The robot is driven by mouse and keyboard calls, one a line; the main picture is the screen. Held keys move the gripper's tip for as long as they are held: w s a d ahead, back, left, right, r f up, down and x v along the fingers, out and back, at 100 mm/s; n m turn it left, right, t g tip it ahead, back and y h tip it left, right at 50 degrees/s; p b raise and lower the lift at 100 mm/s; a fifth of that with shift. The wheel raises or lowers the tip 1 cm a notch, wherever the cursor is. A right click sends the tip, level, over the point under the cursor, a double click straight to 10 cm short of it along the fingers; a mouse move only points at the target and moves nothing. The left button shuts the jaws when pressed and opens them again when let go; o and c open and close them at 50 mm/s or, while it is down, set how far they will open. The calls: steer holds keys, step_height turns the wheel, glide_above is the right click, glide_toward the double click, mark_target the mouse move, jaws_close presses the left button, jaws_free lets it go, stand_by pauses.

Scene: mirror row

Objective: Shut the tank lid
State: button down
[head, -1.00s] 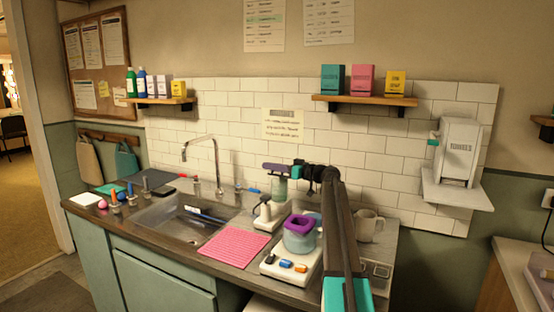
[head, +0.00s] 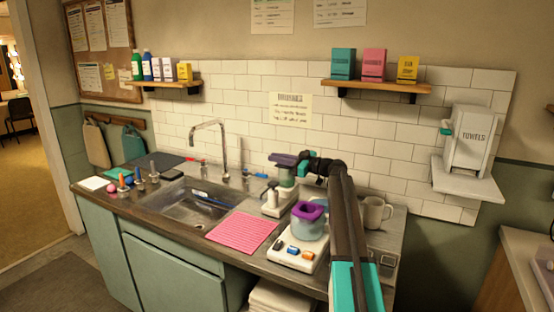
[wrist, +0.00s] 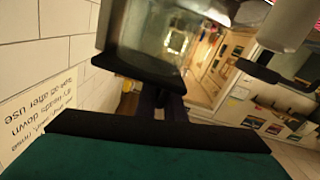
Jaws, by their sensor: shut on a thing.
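The tank (head: 286,177) is a small greenish see-through vessel on a white appliance (head: 271,205) on the counter, right of the sink. Its dark purple lid (head: 284,158) shows at the top of the tank; I cannot tell whether it is fully seated. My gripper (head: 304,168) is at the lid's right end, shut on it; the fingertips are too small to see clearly. In the wrist view, a see-through box-like body (wrist: 165,30) with a dark slab along its edge is right in front of my gripper.
A cup with a purple rim (head: 311,224) stands on a white base with coloured buttons (head: 293,252), close in front. A mug (head: 375,212) stands to the right of my arm. A pink mat (head: 241,233) and the sink (head: 187,200) lie left. A tiled wall is behind.

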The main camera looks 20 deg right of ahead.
steer(key=shift+w, duration=0.1)
stand_by(0.3)
steer(key=c, duration=1.9)
jaws_free()
steer(key=shift+w+f, duration=0.1)
steer(key=shift+w, duration=0.05)
steer(key=b+v, duration=0.2)
steer(key=v, duration=1.2)
